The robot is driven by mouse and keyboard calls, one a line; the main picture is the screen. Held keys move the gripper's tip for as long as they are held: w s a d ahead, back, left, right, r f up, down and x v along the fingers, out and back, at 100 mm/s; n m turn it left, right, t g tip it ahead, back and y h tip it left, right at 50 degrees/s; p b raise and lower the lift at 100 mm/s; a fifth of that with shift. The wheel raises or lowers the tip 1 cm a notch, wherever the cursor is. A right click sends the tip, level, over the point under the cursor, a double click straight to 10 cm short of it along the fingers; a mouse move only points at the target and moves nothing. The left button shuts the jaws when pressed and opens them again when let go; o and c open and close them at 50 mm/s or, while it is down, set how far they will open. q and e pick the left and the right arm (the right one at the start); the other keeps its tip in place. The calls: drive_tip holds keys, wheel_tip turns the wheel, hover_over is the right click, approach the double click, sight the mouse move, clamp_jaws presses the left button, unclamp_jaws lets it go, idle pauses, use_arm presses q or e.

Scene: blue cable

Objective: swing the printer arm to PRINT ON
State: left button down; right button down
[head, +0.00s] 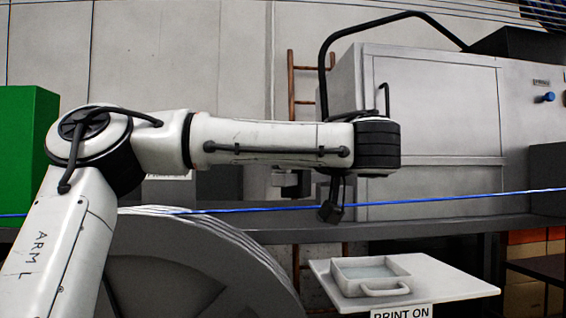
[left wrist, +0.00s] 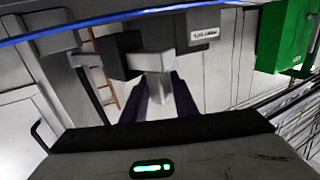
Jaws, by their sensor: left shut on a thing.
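In the left wrist view, my left gripper (left wrist: 157,103) has its two dark fingers closed around a pale grey block-like handle (left wrist: 152,63), which I take to be part of the printer arm. A dark block (left wrist: 118,55) sits beside it. In the head view my left arm reaches across from the left, and its wrist hides most of the gripper and handle. A small pale and dark part (head: 291,182) shows below the forearm. The PRINT ON label (head: 401,312) is at the bottom right, cut by the frame edge. My right gripper is not in view.
A blue cable (head: 455,201) runs across the view, passing near my left wrist. A white handled tray (head: 372,289) stands on a pale plate above the label. A large grey cabinet (head: 430,120) is behind, a green box (head: 22,125) at left, a large grey drum (head: 190,262) below.

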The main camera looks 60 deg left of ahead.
use_arm(q)
drive_tip(key=shift+s+d+r, duration=0.15)
drive_tip(key=shift+r, duration=0.4)
idle(0.4)
drive_tip(key=c, duration=1.6)
unclamp_jaws()
drive_tip(key=shift+s+d, duration=0.1)
drive_tip(key=shift+s+d+r, duration=0.2)
drive_tip(key=shift+w+a+f, duration=0.2)
drive_tip(key=shift+f, duration=0.1)
wheel_tip(320, 180, up, 10)
drive_tip(key=shift+p, duration=0.95)
